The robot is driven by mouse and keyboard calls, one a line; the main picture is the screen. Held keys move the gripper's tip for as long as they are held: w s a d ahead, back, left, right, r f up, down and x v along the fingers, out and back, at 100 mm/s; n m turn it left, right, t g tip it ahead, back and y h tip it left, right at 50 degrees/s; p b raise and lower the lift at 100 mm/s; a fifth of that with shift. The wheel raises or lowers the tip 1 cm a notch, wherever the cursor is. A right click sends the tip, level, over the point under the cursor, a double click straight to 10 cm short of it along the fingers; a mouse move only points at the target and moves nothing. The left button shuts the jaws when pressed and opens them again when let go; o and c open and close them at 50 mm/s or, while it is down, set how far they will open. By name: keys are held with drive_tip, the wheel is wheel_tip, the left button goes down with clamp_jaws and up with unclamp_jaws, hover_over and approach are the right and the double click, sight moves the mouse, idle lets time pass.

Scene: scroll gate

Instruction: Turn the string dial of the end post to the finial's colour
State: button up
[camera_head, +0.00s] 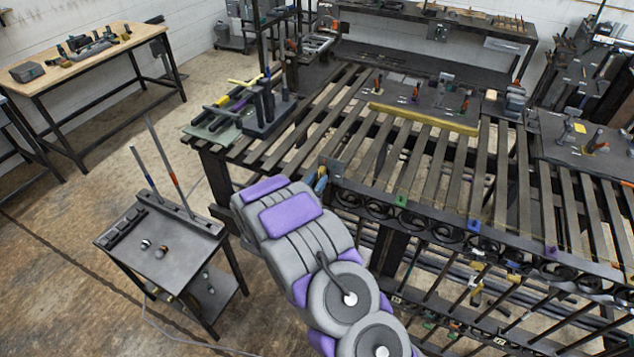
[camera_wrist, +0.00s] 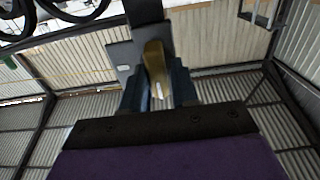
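The gate's end post (camera_head: 332,172) has a plate at the left end of the scroll panel. My gripper (camera_head: 321,180) is right beside it, with a small yellow and blue part showing. In the wrist view, my gripper's two dark fingers (camera_wrist: 160,88) stand close on both sides of a brass-yellow piece (camera_wrist: 155,58), apparently gripping it. This piece seems to be the dial tab. It stands against the dark post and its grey plate (camera_wrist: 124,66). The dial's markings are not readable. I cannot pick out the finial or its colour.
Scrolls with green (camera_head: 401,200), blue (camera_head: 473,226) and purple (camera_head: 551,252) pieces run right along the gate. A slatted table (camera_head: 345,110) lies behind. A small cart (camera_head: 160,250) with two upright rods and small knobs stands left. Floor is open around the cart.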

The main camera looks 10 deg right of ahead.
drive_tip(key=o, duration=0.3)
drive_tip(key=shift+f, duration=0.1)
drive_tip(key=shift+s, duration=0.1)
drive_tip(key=b+v, duration=0.1)
drive_tip(key=v, duration=1.6)
drive_tip(key=shift+a, duration=0.25)
